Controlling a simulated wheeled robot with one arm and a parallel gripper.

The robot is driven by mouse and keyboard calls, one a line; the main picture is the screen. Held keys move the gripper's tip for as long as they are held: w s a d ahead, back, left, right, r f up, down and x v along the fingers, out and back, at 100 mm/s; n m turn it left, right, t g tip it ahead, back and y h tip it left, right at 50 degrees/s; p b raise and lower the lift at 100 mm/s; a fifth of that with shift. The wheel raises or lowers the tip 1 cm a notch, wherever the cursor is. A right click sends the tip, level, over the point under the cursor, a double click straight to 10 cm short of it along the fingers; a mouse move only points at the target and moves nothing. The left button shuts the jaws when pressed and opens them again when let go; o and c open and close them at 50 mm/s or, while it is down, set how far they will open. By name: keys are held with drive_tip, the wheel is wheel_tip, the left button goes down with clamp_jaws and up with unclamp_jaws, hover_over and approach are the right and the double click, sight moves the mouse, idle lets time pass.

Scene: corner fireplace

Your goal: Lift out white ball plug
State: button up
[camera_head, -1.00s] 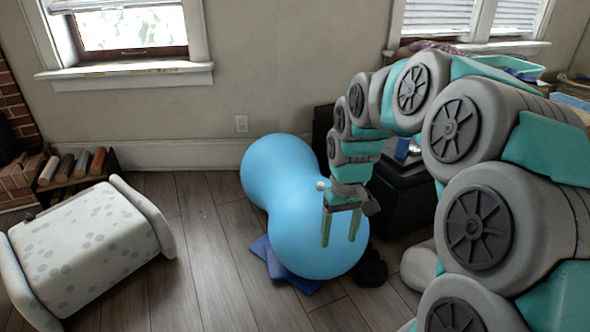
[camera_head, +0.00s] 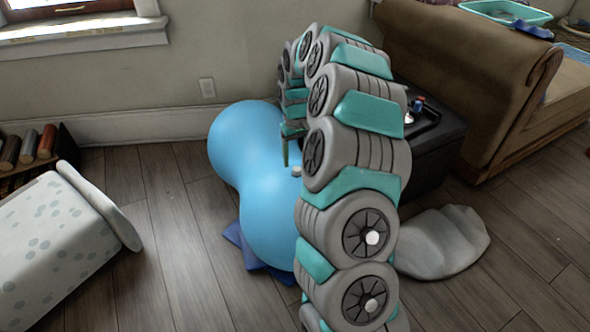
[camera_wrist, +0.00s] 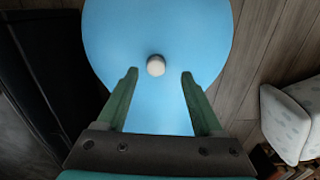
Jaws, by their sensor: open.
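The blue peanut-shaped ball (camera_head: 255,165) lies on the wood floor. The small white plug (camera_wrist: 156,66) sits on the blue ball's surface, and in the head view the plug (camera_head: 296,171) shows as a small pale spot beside my arm. My gripper (camera_wrist: 159,75) is open in the wrist view, with its two green fingers pointing toward the ball. The plug lies between the lines of the fingers, slightly beyond their tips, and nothing is held. In the head view my arm hides part of the ball and most of the gripper.
A dark blue cloth (camera_head: 246,250) lies under the ball. A black box (camera_head: 434,150) and a brown sofa (camera_head: 450,70) stand to the right. A grey cushion-like lump (camera_head: 442,243) lies on the floor. A white spotted bench (camera_head: 50,240) stands left, with open floor between it and the ball.

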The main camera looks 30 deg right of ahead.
sight(297, 168)
drive_tip(key=shift+w+d+f+p, duration=0.1)
drive_tip(key=shift+w+f, duration=0.05)
drive_tip(key=shift+f, duration=0.7)
drive_tip(key=shift+w+d+f+p, duration=0.1)
drive_tip(key=shift+f+p, duration=0.05)
drive_tip(key=shift+f, duration=0.7)
drive_tip(key=shift+w+d+f+p, duration=0.1)
drive_tip(key=shift+w+f, duration=0.05)
drive_tip(key=shift+f, duration=0.7)
clamp_jaws()
